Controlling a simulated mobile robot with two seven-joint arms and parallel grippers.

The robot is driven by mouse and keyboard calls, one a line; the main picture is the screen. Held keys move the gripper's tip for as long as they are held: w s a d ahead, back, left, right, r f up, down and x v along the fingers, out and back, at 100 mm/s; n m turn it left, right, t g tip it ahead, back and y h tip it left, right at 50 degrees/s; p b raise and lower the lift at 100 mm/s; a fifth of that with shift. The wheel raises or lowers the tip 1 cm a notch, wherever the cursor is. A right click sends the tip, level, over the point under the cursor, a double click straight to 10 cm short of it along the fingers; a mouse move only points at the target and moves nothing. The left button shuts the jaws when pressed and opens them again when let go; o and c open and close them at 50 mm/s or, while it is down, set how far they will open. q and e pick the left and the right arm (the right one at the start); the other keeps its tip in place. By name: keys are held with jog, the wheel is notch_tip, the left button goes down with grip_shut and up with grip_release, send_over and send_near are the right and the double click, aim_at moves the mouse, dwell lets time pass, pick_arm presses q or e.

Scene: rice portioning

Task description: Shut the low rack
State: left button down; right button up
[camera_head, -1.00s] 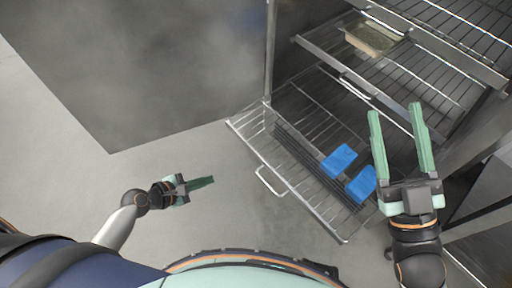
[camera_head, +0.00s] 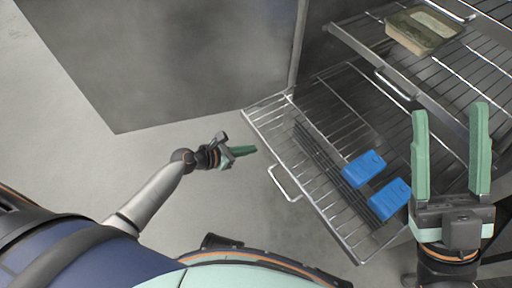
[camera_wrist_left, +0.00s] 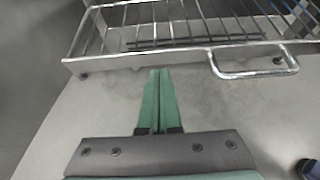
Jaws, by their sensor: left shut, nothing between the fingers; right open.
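The low rack (camera_head: 262,131) is a wire shelf pulled out of the cabinet, with a metal handle (camera_head: 284,184) on its front edge. Two blue items (camera_head: 363,169) lie on it toward its right side. My left gripper (camera_head: 252,150) is shut and empty, just in front of the rack's left front corner. In the left wrist view my left gripper (camera_wrist_left: 160,72) points at the rack's front bar (camera_wrist_left: 135,60), with the handle (camera_wrist_left: 252,72) to its right. My right gripper (camera_head: 451,110) is open and empty, in the picture to the right of the blue items.
An upper rack (camera_head: 400,92) above is also partly out and has its own handle. A tan tray (camera_head: 424,30) with contents sits on it. The open cabinet door (camera_head: 170,60) stands at the left. Bare floor (camera_head: 225,205) lies in front of the low rack.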

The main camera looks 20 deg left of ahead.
aim_at(265, 143)
pick_arm(q)
jog(key=shift+w+d+r, duration=0.1)
jog(key=shift+w+d, duration=0.8)
jog(key=shift+w, duration=0.25)
jog(key=shift+w, duration=0.1)
